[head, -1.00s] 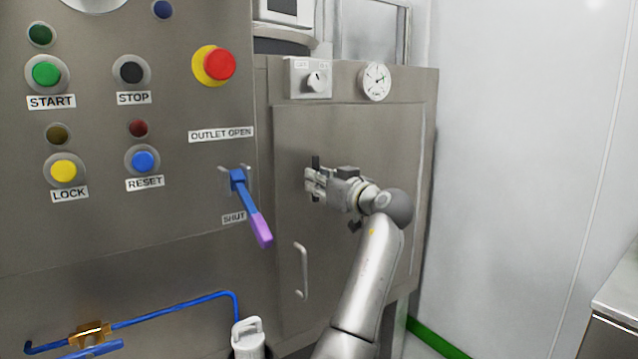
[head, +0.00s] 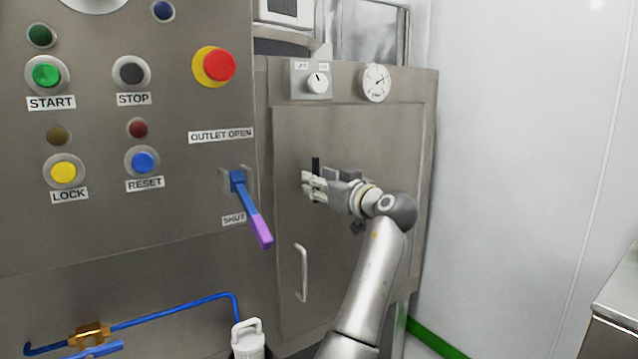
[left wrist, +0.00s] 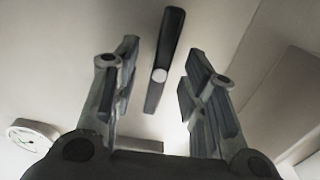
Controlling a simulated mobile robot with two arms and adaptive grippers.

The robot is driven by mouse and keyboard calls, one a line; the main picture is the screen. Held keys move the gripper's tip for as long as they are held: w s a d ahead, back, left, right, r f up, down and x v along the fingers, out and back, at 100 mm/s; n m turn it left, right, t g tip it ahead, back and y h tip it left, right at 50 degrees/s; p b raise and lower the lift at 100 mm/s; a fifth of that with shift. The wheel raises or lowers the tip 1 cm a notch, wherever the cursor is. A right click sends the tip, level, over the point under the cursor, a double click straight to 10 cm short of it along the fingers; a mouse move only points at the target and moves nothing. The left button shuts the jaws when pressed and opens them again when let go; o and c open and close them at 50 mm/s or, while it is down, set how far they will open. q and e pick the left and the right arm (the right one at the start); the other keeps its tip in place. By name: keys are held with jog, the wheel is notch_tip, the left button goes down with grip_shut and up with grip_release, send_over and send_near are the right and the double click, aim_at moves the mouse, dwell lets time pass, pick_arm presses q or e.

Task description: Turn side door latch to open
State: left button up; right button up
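The side door (head: 375,135) is a flat grey metal panel, which looks closed. Its latch (head: 316,164) is a small dark bar, standing about upright, partly hidden by my left gripper (head: 313,187). In the left wrist view the latch (left wrist: 166,45) is a long black lever with a light round pivot. It lies between the two spread fingers of my left gripper (left wrist: 160,68), with a gap on each side. The gripper is open and holds nothing. My right gripper is not in view.
A blue lever with a purple end (head: 250,208) sticks out left of the door. A fixed door handle (head: 301,272) is below my gripper. A gauge (head: 375,82) and a knob (head: 317,83) sit above. A white wall (head: 520,180) stands right.

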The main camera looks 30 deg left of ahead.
pick_arm(q)
jog(key=v, duration=1.1)
jog(key=shift+d, duration=0.2)
